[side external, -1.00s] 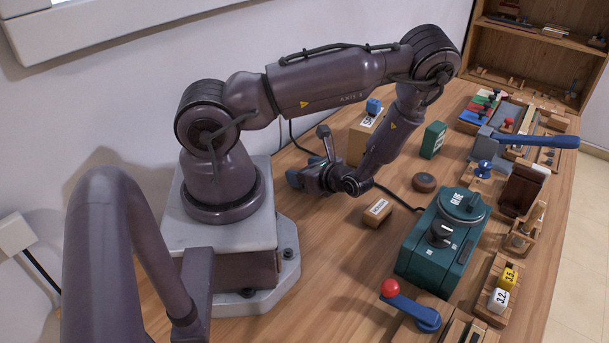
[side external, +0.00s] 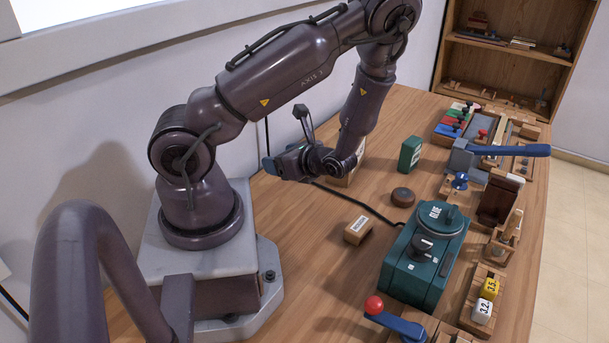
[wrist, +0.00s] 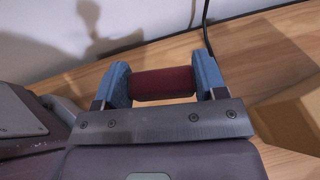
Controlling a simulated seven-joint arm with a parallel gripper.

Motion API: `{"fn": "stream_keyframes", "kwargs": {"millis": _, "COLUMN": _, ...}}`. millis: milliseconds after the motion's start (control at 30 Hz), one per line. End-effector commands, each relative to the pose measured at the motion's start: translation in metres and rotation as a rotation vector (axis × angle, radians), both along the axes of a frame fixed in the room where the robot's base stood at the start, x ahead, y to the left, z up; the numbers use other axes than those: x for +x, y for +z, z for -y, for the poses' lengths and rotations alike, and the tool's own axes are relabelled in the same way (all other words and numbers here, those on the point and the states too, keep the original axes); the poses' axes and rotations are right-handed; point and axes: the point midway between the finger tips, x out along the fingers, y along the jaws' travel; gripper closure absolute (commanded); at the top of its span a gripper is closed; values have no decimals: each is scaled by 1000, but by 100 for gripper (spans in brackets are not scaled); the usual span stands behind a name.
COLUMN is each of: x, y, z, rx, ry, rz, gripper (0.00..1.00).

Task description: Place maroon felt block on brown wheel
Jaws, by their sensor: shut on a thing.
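The maroon felt block (wrist: 163,83) lies crosswise between my gripper's two blue fingers in the wrist view and looks like a short rounded bar. My gripper (wrist: 163,75) is shut on it. In the side external view my gripper (side external: 270,164) is raised above the table near the wall, pointing left. The block cannot be made out there. The brown wheel (side external: 403,197) appears to be the low round dark-brown disc on the table, to the right of my gripper and apart from it. Its top is bare.
A teal device labelled GLUE (side external: 422,258) stands in front of the wheel. A small labelled wooden block (side external: 358,229) lies to its left. A green box (side external: 410,153) stands behind the wheel. A wooden box (side external: 338,180) is partly hidden by my arm. Several tools line the right edge.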

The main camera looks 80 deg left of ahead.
Motion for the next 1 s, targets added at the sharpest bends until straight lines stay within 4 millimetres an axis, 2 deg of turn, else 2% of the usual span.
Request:
{"fn": "stream_keyframes", "kwargs": {"millis": 233, "x": 0, "y": 15, "z": 0, "rx": 1, "ry": 1, "rz": 3, "gripper": 57}}
{"fn": "stream_keyframes", "kwargs": {"millis": 600, "x": 0, "y": 67, "z": 0, "rx": -1, "ry": 1, "rz": 6, "gripper": 57}}
{"fn": "stream_keyframes", "kwargs": {"millis": 867, "x": 51, "y": 66, "z": -15, "rx": 11, "ry": -257, "rz": 11, "gripper": 57}}
{"fn": "stream_keyframes", "kwargs": {"millis": 1000, "x": 94, "y": 66, "z": -19, "rx": 17, "ry": -459, "rz": 19, "gripper": 57}}
